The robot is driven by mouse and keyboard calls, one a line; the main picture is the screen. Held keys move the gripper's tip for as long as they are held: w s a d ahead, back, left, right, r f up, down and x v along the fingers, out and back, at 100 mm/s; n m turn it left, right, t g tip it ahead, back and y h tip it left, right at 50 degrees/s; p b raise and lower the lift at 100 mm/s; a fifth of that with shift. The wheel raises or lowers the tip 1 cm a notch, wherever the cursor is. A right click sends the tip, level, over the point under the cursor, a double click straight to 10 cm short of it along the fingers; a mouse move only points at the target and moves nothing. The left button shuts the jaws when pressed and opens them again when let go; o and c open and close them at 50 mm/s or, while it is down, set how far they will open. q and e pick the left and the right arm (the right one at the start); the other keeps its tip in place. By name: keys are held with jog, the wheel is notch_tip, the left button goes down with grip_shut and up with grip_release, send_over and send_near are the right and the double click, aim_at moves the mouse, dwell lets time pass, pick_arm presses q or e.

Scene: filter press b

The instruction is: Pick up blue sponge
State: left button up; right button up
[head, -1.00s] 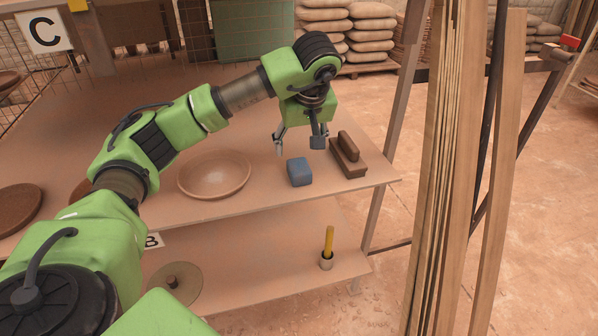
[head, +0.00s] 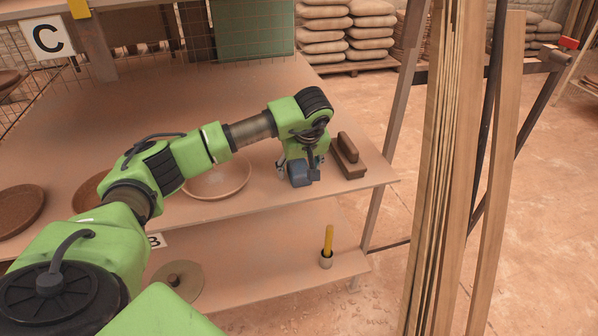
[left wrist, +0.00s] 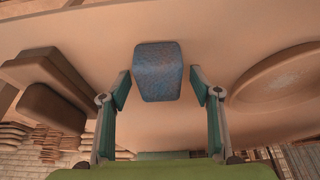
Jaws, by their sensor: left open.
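The blue sponge (head: 299,172) sits on the upper shelf near its front edge, between the shallow bowl and the brown wooden float. My left gripper (head: 297,174) is lowered over it, and its fingers partly hide it. In the left wrist view the sponge (left wrist: 158,71) lies ahead between the two fingertips of my left gripper (left wrist: 160,88). The fingers are spread, with a gap showing on each side of the sponge. My right gripper is not in view.
The shallow clay bowl (head: 218,180) is left of the sponge, partly behind my arm. The brown float (head: 348,158) stands close on the right. A yellow-handled tool in a cup (head: 326,248) is on the lower shelf. Tall wooden planks (head: 452,170) stand at right.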

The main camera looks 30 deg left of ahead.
aim_at(298, 163)
pick_arm(q)
jog(key=shift+c, duration=0.5)
jog(key=c, duration=1)
jog(key=shift+r, duration=0.1)
jog(key=shift+r+p, duration=0.45)
jog(key=shift+r, duration=0.05)
notch_tip(298, 163, up, 2)
jog(key=shift+w+r+p, duration=0.1)
jog(key=shift+p, duration=0.75)
jog(key=s+r+p, duration=0.2)
jog(key=s+r, duration=0.1)
jog(key=s, duration=0.1)
jog(key=s+a+r+p, duration=0.1)
jog(key=s+r+p, duration=0.1)
jog(key=s, duration=0.3)
jog(key=s+r+p, duration=0.2)
jog(key=s+r, duration=0.2)
jog(key=s, duration=0.1)
jog(key=shift+a+r, duration=0.35)
